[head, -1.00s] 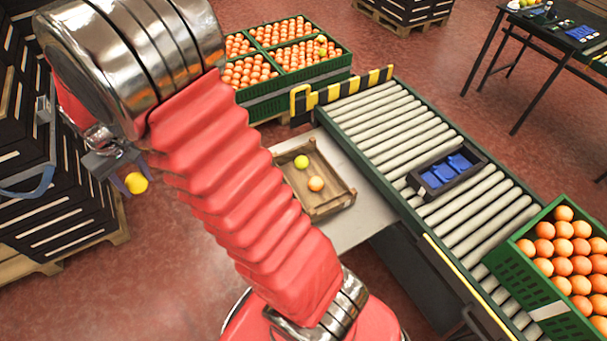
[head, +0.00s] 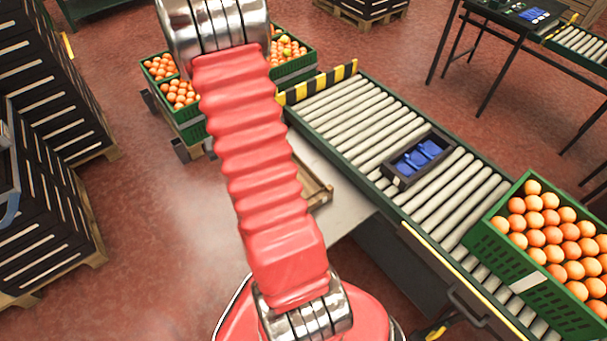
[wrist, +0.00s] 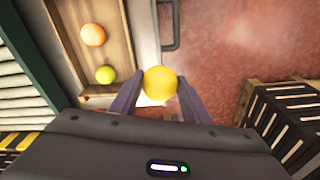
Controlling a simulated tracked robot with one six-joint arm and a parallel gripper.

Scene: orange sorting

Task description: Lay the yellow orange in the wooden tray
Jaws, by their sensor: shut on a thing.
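In the wrist view, my gripper (wrist: 160,95) is shut on the yellow orange (wrist: 160,82), held between its two fingers. The wooden tray (wrist: 127,45) lies to the left of the held fruit in that view. In the tray are an orange fruit (wrist: 93,35) and a yellow-green fruit (wrist: 105,75). The held fruit appears beside the tray's edge, not over its floor. In the head view, only a right part of the tray (head: 318,196) shows behind my red arm. My gripper and the yellow orange are hidden there.
A roller conveyor (head: 345,122) runs right of the tray, carrying a dark box with blue items (head: 394,177). A green crate of oranges (head: 520,275) stands at the right front. Stacked black crates (head: 60,120) stand at the left, also in the wrist view (wrist: 262,105). Open floor lies between.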

